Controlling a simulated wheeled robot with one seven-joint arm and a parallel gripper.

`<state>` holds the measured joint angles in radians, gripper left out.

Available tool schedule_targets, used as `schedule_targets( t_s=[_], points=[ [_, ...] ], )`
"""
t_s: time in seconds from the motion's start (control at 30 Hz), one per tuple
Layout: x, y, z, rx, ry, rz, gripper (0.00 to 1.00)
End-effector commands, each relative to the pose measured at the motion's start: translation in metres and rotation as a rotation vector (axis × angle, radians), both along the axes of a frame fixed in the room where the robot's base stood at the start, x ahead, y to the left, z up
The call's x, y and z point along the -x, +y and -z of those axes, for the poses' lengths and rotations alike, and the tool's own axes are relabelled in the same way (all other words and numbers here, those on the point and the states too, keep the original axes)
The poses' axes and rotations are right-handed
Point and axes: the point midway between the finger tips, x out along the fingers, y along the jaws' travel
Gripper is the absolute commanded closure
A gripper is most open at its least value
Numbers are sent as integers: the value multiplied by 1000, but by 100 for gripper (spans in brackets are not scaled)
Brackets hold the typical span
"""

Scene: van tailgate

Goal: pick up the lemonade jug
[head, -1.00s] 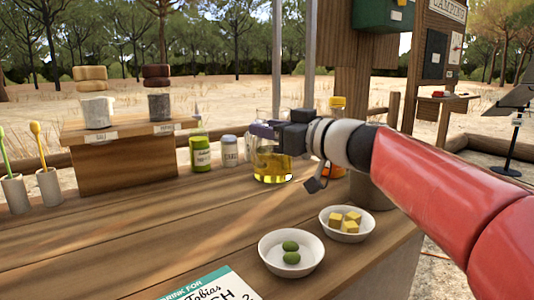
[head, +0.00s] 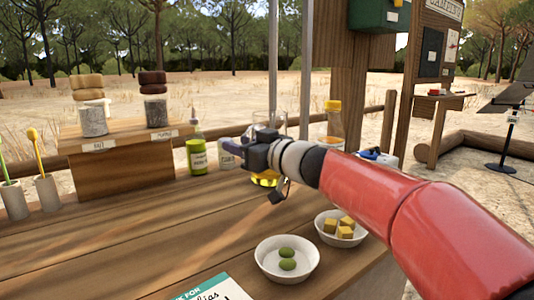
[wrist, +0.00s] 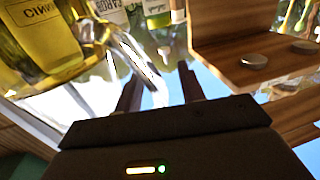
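The lemonade jug (head: 270,119) is clear glass with yellow liquid low inside. It stands on the wooden counter in the head view, partly hidden behind my gripper (head: 256,153). In the wrist view, a glass vessel with yellow liquid and a label (wrist: 45,40), seemingly the jug, fills the upper left. A curved clear glass part, perhaps its handle, reaches toward my left finger. My gripper (wrist: 160,92) shows two dark fingers apart, with a gap between them. I cannot tell whether either finger touches the glass.
A green bottle (head: 197,157) and a pale jar (head: 227,154) stand close left of the jug. An orange-capped bottle (head: 333,122) stands behind right. Bowls of olives (head: 286,272) and yellow cubes (head: 341,239) sit in front. The counter's left middle is clear.

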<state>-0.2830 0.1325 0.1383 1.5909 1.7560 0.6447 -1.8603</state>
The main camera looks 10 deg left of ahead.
Motion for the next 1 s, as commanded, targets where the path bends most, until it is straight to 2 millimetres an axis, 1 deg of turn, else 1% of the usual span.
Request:
schedule_targets(
  t_s=[0.07, 0.1, 0.3, 0.4, 1.0],
  points=[
    [0, 0, 0, 0, 0, 0, 61],
    [0, 0, 0, 0, 0, 0, 63],
    [0, 0, 0, 0, 0, 0, 90],
    [0, 0, 0, 0, 0, 0, 100],
    [0, -1, -1, 0, -2, 0, 100]
  ],
)
